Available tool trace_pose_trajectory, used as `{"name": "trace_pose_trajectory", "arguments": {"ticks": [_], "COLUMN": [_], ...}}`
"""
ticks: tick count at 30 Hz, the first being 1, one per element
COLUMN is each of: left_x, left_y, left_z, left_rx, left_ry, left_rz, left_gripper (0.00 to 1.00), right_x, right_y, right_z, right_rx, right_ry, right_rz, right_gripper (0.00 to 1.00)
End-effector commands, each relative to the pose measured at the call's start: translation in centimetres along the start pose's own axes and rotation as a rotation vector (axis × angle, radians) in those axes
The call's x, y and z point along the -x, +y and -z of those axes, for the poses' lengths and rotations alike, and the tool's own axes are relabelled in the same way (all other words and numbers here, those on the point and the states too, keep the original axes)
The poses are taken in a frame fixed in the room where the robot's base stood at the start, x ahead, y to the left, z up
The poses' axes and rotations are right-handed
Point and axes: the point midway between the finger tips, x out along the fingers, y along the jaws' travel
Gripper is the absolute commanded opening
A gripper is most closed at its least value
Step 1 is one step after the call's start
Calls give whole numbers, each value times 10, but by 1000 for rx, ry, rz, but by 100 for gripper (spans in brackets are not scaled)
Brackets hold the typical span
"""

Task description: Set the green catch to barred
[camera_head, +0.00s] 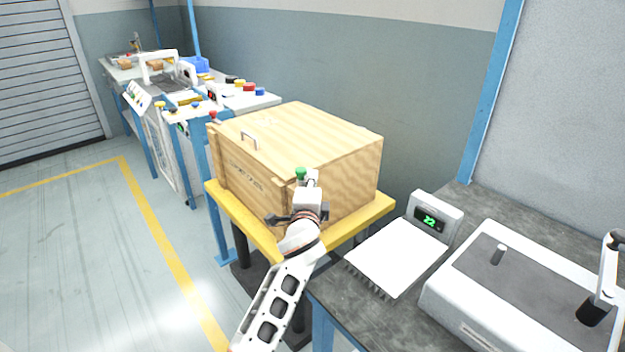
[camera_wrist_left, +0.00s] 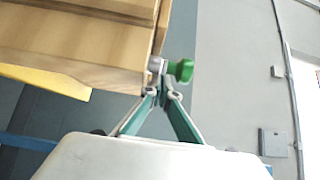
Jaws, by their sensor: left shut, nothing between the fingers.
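The green catch (camera_head: 300,173) is a round green knob at the near corner of a closed wooden crate (camera_head: 300,125). In the left wrist view the green catch (camera_wrist_left: 181,70) sits on a short grey stem beside the crate's edge. My left gripper (camera_head: 312,180) is shut and empty, at the crate's near corner just by the knob. In the wrist view its fingertips (camera_wrist_left: 163,78) meet close to the grey stem; I cannot tell whether they touch it. The gripper hides part of the catch's mounting. My right gripper is not in view.
The crate, with a metal handle on its lid, stands on a yellow-topped table (camera_head: 375,213). To the right, a dark bench (camera_head: 350,305) holds a white scale (camera_head: 397,257) with a green display and a grey-topped device (camera_head: 520,285). Cluttered benches stand behind left; the floor at left is clear.

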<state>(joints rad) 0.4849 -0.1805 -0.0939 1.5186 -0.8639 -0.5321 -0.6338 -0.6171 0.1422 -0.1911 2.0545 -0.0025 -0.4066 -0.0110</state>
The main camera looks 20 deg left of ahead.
Motion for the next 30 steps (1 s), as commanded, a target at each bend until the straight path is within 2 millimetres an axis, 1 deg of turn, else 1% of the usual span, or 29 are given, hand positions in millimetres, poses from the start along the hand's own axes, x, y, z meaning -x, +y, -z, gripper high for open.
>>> {"name": "trace_pose_trajectory", "arguments": {"ticks": [4, 7, 11, 15, 18, 21, 25, 30], "left_x": [6, 18, 43, 73, 91, 105, 116, 120], "left_y": [0, 1, 2, 2, 1, 1, 0, 0], "left_z": [0, 1, 0, 0, 0, 0, 0, 0], "left_rx": [1, 1, 1, 2, 1, 0, 1, 0], "left_ry": [0, 1, 1, 1, 0, 0, 0, 0], "left_rz": [0, 0, -2, -2, -2, -1, 0, 0], "left_gripper": [0, 0, 0, 0, 0, 0, 0, 0], "right_x": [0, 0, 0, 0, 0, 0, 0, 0], "right_y": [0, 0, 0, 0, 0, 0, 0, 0], "right_z": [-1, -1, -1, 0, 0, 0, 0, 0], "right_rx": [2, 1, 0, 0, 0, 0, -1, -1], "right_ry": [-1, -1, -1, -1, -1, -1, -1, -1], "right_rz": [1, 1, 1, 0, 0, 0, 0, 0], "right_gripper": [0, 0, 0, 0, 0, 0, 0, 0]}}
